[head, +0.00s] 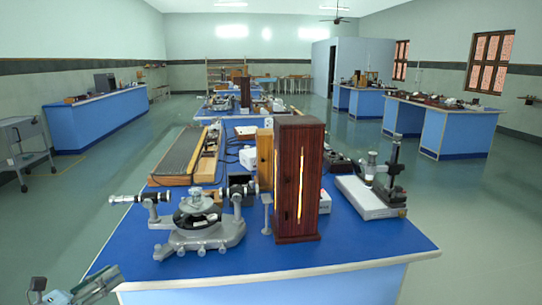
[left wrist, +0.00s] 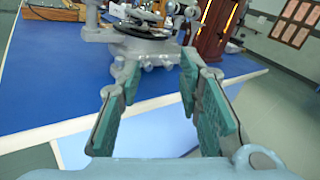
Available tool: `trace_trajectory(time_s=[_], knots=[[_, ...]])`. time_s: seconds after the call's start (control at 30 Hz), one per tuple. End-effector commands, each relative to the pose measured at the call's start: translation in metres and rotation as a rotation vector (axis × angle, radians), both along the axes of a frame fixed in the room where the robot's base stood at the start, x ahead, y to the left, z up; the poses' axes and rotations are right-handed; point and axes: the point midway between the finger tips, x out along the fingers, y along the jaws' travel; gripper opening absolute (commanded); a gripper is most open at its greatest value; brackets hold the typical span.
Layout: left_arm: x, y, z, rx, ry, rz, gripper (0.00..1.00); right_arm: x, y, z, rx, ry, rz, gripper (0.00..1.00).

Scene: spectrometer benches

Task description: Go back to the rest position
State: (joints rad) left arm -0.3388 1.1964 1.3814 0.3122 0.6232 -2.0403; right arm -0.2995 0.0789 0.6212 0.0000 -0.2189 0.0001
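My left gripper (head: 76,287) shows at the bottom left corner of the head view, in front of the near bench's front left corner. In the left wrist view its teal-padded fingers (left wrist: 158,88) stand apart with nothing between them. The gripper is open and empty, clear of the bench edge. The grey spectrometer (head: 200,228) stands on the blue bench top beyond it; its base also shows in the left wrist view (left wrist: 150,52) past the fingertips. My right gripper is in neither view.
The blue bench (head: 345,240) also holds a tall dark wooden lamp box (head: 311,190) with a glowing slit, a microscope-like instrument on a white base (head: 368,197), and a long wooden case (head: 180,155). Open floor (head: 480,230) lies to the right. A grey trolley (head: 25,150) stands left.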

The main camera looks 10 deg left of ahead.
Motion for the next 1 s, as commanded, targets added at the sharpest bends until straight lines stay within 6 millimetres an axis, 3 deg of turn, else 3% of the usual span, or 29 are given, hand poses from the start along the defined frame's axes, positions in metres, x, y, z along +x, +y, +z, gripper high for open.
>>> trace_trajectory(time_s=[0.17,0.33,0.47,0.57,0.67,0.73,0.83,0.93,1.0], knots=[[-0.001,0.012,-0.01,-0.148,0.088,0.046,0.32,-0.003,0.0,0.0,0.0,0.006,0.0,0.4],[-0.002,0.037,-0.029,-0.326,0.199,0.145,0.32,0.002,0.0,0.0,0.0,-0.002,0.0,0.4],[-0.012,0.07,-0.062,-0.542,0.301,0.295,0.32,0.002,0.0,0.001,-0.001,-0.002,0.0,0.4],[-0.03,0.098,-0.099,-0.756,0.367,0.454,0.32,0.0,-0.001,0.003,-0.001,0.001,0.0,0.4],[-0.058,0.122,-0.146,-1.002,0.413,0.642,0.32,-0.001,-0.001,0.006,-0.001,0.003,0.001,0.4],[-0.088,0.135,-0.188,-1.194,0.43,0.799,0.32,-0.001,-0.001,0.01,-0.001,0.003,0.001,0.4],[-0.15,0.135,-0.263,-1.507,0.424,1.078,0.32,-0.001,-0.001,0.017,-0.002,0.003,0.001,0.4],[-0.226,0.102,-0.343,-1.796,0.386,1.386,0.32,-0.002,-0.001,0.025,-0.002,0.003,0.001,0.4],[-0.277,0.06,-0.389,-1.945,0.357,1.59,0.32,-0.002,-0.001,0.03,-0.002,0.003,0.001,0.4]])
